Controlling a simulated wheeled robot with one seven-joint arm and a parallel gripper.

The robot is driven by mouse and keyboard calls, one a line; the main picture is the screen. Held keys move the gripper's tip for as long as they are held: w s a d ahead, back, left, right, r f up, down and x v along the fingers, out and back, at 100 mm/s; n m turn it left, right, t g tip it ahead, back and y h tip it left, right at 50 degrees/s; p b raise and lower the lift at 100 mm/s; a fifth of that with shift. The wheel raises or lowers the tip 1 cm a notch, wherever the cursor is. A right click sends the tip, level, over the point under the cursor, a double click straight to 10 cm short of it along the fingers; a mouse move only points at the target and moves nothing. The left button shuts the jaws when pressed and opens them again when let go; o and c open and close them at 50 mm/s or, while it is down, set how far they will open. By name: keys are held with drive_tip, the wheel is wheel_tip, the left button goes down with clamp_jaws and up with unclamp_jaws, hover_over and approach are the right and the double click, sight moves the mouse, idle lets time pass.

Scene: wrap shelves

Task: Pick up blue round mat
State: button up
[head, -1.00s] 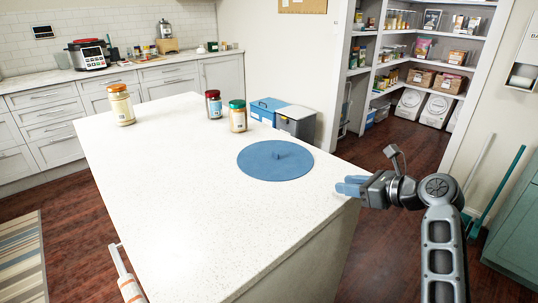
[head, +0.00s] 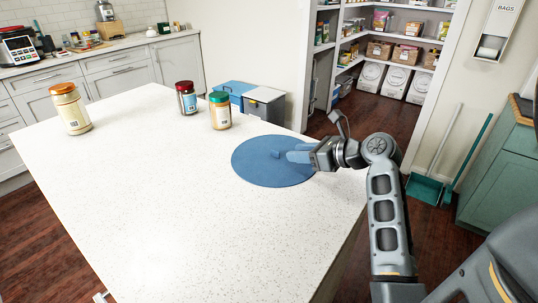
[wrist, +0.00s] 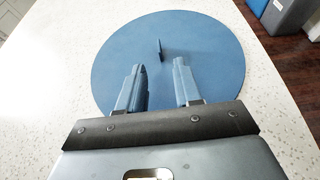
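The blue round mat (head: 262,170) lies flat on the white speckled counter (head: 190,210), near its right edge. A small blue upright tab stands at its middle; it also shows in the wrist view (wrist: 159,48). My gripper (head: 290,152) is over the right part of the mat, its blue fingers pointing left at the tab. In the wrist view the mat (wrist: 210,50) lies ahead of and below my gripper (wrist: 159,78). The two fingers are apart with nothing between them, and the tab is just beyond their tips.
Three jars stand at the far side of the counter: one with an orange lid (head: 70,108), one with a red lid (head: 187,98) and one with a green lid (head: 220,111). Bins (head: 265,103) stand behind the counter. The front of the counter is clear.

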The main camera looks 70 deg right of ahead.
sight(282, 160)
drive_tip(key=shift+x, duration=3.2)
drive_tip(key=shift+r, duration=0.1)
drive_tip(key=shift+c, duration=0.4)
clamp_jaws()
